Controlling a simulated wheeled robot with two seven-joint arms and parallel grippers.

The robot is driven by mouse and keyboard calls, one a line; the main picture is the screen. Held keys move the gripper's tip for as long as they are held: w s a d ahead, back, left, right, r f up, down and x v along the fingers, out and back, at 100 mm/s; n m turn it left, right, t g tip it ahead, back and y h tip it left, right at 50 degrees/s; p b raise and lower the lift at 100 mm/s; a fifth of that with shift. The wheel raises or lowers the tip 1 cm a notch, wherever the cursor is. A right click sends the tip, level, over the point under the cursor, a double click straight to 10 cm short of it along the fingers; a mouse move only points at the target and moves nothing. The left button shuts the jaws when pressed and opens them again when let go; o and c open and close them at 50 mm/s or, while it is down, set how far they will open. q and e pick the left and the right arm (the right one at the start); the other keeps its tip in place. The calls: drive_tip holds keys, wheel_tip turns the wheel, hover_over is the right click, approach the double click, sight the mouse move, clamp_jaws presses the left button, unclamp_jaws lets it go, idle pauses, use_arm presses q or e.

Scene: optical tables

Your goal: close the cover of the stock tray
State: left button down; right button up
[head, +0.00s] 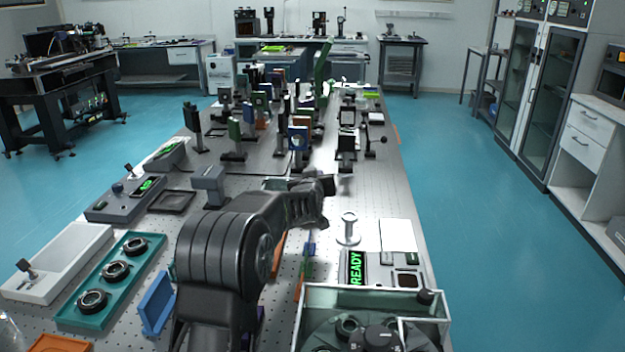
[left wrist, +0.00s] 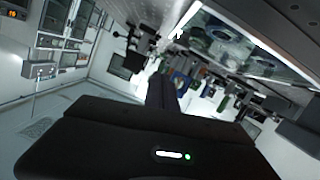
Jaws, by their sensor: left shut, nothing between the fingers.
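My left arm comes in from the bottom of the head view, and its gripper (head: 328,186) is shut and empty above the middle of the perforated table. It also shows shut in the left wrist view (left wrist: 162,95). The cover's state is unclear. My right gripper is not in view.
A teal tray (head: 143,258) with ring mounts lies at left. A clear-walled box (head: 437,305) with dark round parts stands in front, near the READY display (head: 356,268). A white post (head: 348,230) stands right of my arm. Several optical mounts crowd the far table.

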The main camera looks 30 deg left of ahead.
use_arm(q)
drive_tip(key=v, duration=0.8)
